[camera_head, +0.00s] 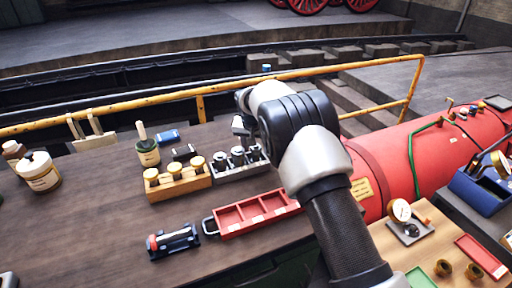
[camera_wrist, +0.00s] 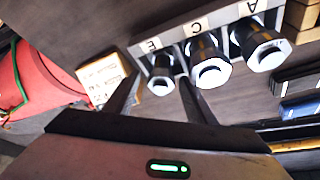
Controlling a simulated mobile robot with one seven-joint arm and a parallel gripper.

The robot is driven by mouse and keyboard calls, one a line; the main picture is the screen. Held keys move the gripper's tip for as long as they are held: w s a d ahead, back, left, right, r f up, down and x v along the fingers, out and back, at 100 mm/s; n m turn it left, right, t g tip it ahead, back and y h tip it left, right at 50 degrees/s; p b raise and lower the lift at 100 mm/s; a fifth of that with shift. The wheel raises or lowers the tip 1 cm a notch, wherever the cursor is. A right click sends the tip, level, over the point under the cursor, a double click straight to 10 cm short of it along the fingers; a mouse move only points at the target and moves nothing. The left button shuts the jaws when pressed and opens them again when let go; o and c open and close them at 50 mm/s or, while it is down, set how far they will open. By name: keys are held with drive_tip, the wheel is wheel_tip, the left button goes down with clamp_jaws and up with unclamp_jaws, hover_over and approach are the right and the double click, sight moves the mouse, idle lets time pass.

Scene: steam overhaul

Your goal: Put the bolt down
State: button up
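A grey rack (camera_head: 243,173) stands on the dark bench and holds three dark bolts with pale hex heads. In the wrist view the rack (camera_wrist: 222,22) shows upside-down labels A, C and E. The bolt at E (camera_wrist: 161,78) stands upright between my gripper's fingertips (camera_wrist: 158,86), with a small gap visible beside it. The bolts at C (camera_wrist: 208,65) and A (camera_wrist: 262,48) stand beside it, apart from the fingers. My gripper is open around the bolt at E. In the head view my arm hides most of the gripper.
A wooden block with yellow-capped pieces (camera_head: 178,188) stands left of the rack. A red divided tray (camera_head: 252,213) lies in front.

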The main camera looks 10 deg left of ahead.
drive_tip(key=shift+r, duration=0.35)
drive_tip(key=v, duration=1.2)
drive_tip(key=s+d+r, duration=0.6)
drive_tip(key=d+r, duration=0.1)
drive_tip(key=d, duration=0.3)
drive_tip(key=s+d+r, duration=0.7)
drive_tip(key=d+r, duration=0.1)
drive_tip(key=d, duration=0.3)
drive_tip(key=s+d+f, duration=0.1)
drive_tip(key=s+d, duration=0.3)
drive_tip(key=s, duration=0.4)
drive_tip(key=s+d+f, duration=0.1)
drive_tip(key=s+d, duration=0.2)
drive_tip(key=s, duration=0.5)
drive_tip(key=s+d+f+t, duration=0.1)
drive_tip(key=s+d, duration=0.3)
drive_tip(key=s, duration=0.3)
drive_tip(key=shift+s+d+m, duration=0.3)
drive_tip(key=shift+s+m, duration=0.1)
